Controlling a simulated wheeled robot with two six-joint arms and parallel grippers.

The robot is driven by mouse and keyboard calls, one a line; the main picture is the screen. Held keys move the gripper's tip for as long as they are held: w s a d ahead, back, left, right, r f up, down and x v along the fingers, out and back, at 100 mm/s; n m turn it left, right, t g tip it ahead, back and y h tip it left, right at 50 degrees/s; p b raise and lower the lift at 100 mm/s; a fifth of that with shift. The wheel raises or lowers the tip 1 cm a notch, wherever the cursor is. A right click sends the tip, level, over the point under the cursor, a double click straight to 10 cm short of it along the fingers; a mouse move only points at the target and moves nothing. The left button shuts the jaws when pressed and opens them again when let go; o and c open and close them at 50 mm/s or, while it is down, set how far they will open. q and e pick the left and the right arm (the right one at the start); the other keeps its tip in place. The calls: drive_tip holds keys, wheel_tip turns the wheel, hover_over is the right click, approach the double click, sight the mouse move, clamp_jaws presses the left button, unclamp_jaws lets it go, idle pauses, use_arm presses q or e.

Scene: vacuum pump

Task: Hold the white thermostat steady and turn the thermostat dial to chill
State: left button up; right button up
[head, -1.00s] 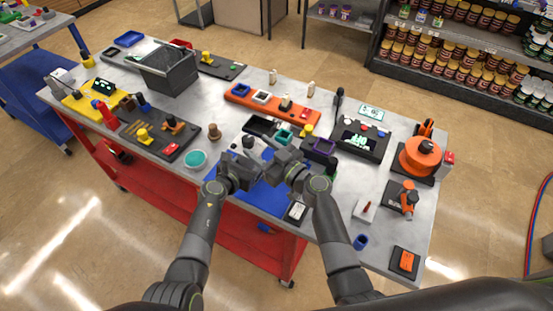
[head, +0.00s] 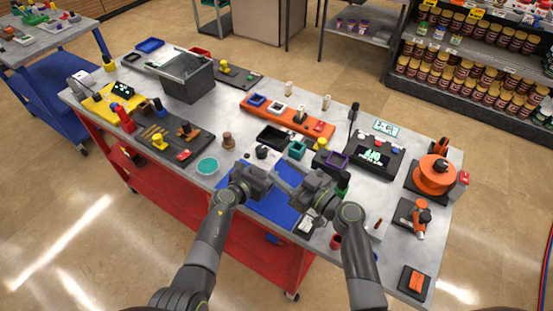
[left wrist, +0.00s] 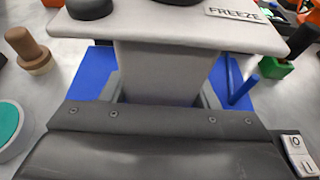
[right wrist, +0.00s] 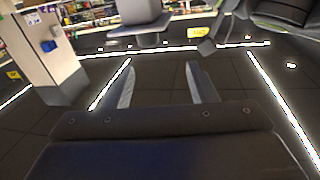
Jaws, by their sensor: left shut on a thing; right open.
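The white thermostat body (left wrist: 165,75) fills the upper middle of the left wrist view, with a plate reading FREEZE (left wrist: 237,13) on top. A dark round piece beside the plate, perhaps the dial (left wrist: 182,2), is cut off by the top edge. My left gripper (left wrist: 162,92) is shut on the thermostat over the blue mat. In the head view my left gripper (head: 262,176) hides most of the thermostat. My right gripper (head: 292,183) is to its right, above the mat; its open, empty fingers also show in the right wrist view (right wrist: 160,85).
The blue mat (head: 272,206) lies at the table's front edge. Behind it are an orange tray (head: 290,118) and dark and teal bins; a purple-rimmed bin (head: 333,160) stands near my right gripper. A brown peg (head: 228,140) and teal dish (head: 207,166) lie to the left.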

drive_tip(key=a+r+g+y, duration=0.5)
drive_tip(key=a+r+g, duration=0.1)
drive_tip(key=a+g, duration=0.25)
wheel_tip(320, 180, up, 6)
drive_tip(key=g+h, duration=0.5)
drive_tip(key=h, duration=1.2)
hover_over(261, 148)
wheel_tip(261, 148, down, 12)
drive_tip(key=shift+s, duration=0.1)
